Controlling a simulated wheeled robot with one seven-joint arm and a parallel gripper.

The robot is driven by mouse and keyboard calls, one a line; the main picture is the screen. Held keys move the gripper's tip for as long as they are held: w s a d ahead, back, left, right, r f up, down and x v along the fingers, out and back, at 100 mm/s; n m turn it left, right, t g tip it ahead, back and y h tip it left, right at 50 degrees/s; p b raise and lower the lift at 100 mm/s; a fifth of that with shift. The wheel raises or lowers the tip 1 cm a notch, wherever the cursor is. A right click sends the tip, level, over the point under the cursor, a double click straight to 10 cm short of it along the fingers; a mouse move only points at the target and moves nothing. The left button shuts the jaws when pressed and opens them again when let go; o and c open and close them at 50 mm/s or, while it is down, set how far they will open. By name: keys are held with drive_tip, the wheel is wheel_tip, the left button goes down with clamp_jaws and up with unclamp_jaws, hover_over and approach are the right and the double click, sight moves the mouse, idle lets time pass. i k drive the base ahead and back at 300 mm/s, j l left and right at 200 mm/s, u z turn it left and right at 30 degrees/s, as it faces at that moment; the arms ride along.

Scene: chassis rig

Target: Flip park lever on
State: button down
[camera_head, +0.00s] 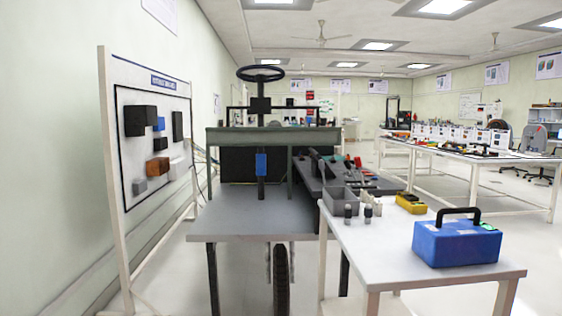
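The chassis rig (235,214) stands ahead, with a grey deck, a dark green frame and a steering wheel (260,73) on a column. A small blue box (261,164) sits on the column below the frame's crossbar. A dark side panel (340,187) to the right of the column carries several small upright parts, some with red and green tips (354,162). They are too small to tell which one is the park lever or how it is set. My gripper is not in view.
A white table (440,288) stands front right with a blue toolbox (457,241), a yellow device (411,203) and a grey bin (340,199). A display board (155,140) stands at left. Another long table (470,161) is at back right, with open floor between.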

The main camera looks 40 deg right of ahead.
sight(357, 159)
drive_tip(key=i+j, duration=0.25)
drive_tip(key=i, duration=0.2)
drive_tip(key=i+j, duration=0.2)
drive_tip(key=i, duration=0.25)
drive_tip(key=i+l+z, duration=0.1)
drive_tip(key=i+z, duration=0.8)
drive_tip(key=z, duration=0.15)
drive_tip(key=i+l+z, duration=0.15)
drive_tip(key=i+z, duration=0.25)
drive_tip(key=i, duration=0.25)
drive_tip(key=i+z, duration=0.4)
drive_tip(key=i, duration=0.25)
